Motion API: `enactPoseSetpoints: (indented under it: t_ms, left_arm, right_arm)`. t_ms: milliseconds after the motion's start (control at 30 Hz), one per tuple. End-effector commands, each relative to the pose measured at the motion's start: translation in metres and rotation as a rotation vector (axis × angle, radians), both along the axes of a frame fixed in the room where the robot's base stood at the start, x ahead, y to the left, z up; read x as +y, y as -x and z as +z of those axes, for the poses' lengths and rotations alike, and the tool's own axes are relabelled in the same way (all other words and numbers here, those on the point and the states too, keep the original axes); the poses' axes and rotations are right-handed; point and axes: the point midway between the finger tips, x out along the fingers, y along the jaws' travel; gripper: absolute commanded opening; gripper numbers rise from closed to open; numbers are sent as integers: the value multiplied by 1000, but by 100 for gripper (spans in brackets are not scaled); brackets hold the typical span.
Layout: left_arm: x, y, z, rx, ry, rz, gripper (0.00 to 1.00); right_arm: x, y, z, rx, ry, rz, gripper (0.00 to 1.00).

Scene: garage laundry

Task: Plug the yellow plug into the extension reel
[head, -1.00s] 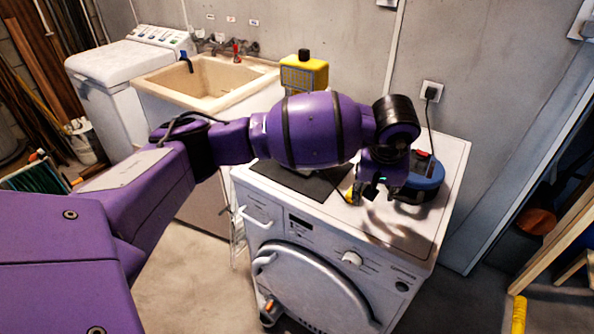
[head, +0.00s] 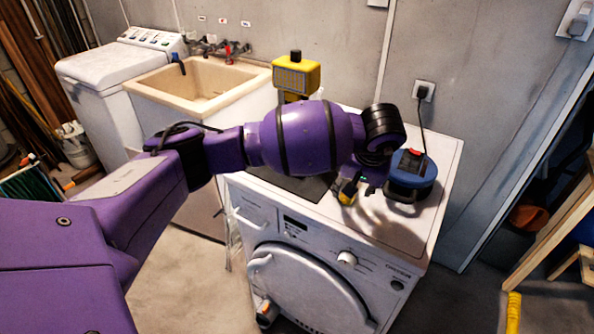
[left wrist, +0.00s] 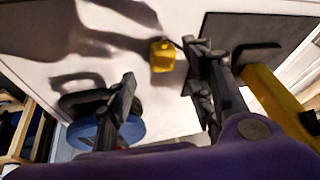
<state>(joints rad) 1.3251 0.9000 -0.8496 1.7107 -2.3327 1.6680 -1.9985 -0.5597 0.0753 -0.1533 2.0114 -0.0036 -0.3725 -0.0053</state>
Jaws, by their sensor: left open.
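The yellow plug (head: 347,192) lies on the white top of the front-loading machine, near its front edge. It also shows in the left wrist view (left wrist: 162,55). The blue extension reel (head: 412,172) stands to its right and is partly behind a finger in the left wrist view (left wrist: 88,130). My left gripper (head: 362,190) is low over the machine top beside the plug, its fingers partly hidden by the wrist in the head view. In the left wrist view it is open, with the plug ahead between the fingertips, nearer the right finger. My right gripper is not in view.
A dark mat (head: 302,187) lies left of the plug on the machine top (head: 440,160). A yellow lamp-like object (head: 296,75) stands behind my arm. A cable runs from the wall socket (head: 423,91) down to the reel. A sink (head: 200,85) is at the back left.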

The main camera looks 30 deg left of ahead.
Motion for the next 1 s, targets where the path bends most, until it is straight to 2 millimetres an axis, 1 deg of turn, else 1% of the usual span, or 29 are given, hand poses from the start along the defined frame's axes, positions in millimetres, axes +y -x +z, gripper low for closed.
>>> enactPoseSetpoints:
  t_ms: [67, 133, 300, 400, 467, 833, 867, 1000]
  left_arm:
    - [0, -1, 0, -1, 0, 0, 48]
    - [1, -2, -4, 1, 1, 1, 48]
    - [7, -12, -26, 2, 0, 2, 48]
    - [10, -17, -39, 0, 1, 1, 48]
    - [11, -19, -43, 0, 0, 1, 48]
    - [12, -20, -45, -3, -1, 0, 48]
    - [12, -20, -45, -3, -1, 0, 47]
    - [12, -20, -44, -4, 0, -1, 28]
  right_arm:
    - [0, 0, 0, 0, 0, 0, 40]
    - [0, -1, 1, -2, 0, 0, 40]
    - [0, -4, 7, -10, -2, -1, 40]
    - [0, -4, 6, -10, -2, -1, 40]
    - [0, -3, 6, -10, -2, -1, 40]
    - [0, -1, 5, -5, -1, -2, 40]
    - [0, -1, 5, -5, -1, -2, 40]
    - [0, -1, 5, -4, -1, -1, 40]
